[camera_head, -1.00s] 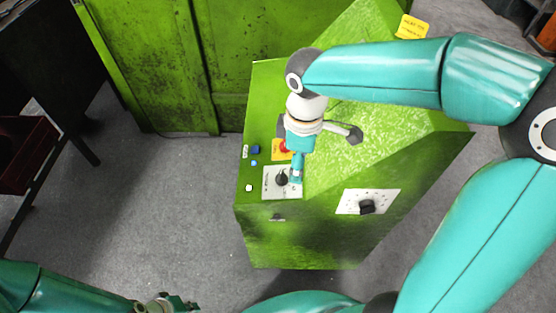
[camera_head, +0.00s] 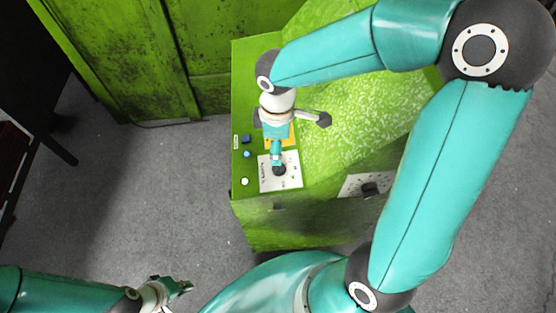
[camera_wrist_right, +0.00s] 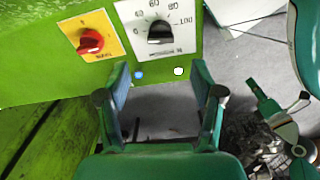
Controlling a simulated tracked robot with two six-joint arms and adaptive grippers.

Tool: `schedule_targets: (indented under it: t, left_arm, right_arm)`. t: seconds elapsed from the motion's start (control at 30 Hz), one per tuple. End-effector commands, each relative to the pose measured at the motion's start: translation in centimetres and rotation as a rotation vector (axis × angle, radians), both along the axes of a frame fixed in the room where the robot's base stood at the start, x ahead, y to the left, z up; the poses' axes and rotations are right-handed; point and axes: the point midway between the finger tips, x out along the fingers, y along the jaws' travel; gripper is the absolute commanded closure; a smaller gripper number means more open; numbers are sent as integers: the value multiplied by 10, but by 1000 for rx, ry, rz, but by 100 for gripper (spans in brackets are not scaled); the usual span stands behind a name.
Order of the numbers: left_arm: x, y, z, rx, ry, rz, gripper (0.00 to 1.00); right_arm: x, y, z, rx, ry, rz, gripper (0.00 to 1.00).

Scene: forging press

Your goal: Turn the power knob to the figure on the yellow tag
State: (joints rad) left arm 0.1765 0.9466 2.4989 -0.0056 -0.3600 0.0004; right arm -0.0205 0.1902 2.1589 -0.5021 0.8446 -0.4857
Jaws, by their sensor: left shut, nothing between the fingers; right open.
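A white scale plate (camera_head: 265,183) on top of the green console carries a black knob (camera_head: 279,170). In the right wrist view the black knob (camera_wrist_right: 160,32) sits on a scale with figures up to 100; its exact pointing is hard to read. My right gripper (camera_head: 277,157) reaches down over the plate, just behind the knob. In its wrist view the right gripper (camera_wrist_right: 158,85) has its fingers apart and empty, with the knob beyond them. My left gripper (camera_head: 178,286) is shut and empty, low over the floor at left. The yellow tag is out of view now.
A red switch (camera_wrist_right: 90,42) on a yellow plate is beside the scale. A blue button (camera_head: 247,154) and a white button (camera_head: 245,181) lie left of the plate. Grey floor (camera_head: 150,195) lies open at left.

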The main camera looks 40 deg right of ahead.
Motion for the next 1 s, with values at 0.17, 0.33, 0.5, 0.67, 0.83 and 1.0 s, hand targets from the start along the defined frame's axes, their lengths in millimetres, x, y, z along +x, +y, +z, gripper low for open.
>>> schedule_targets:
  t: [0.17, 0.33, 0.5, 0.67, 0.83, 1.0]
  left_arm:
    - [0, 0, -4, 0, 0, 0, 100]
    - [0, 0, -8, 0, 0, 0, 100]
    - [0, 0, -9, 0, 0, 0, 100]
    - [0, 0, -9, 0, 0, 0, 100]
    - [0, 0, -9, 0, 0, 0, 100]
    - [0, 0, -9, 0, 0, 0, 100]
  right_arm:
    - [-1, -1, -41, 0, 6, -1, 33]
    - [0, -2, -68, 0, 4, -1, 33]
    - [1, -2, -82, 1, 1, -2, 33]
    - [1, -2, -86, 1, 1, -3, 33]
    - [1, -2, -86, 1, -1, -3, 33]
    - [1, -3, -85, 1, -1, -3, 57]
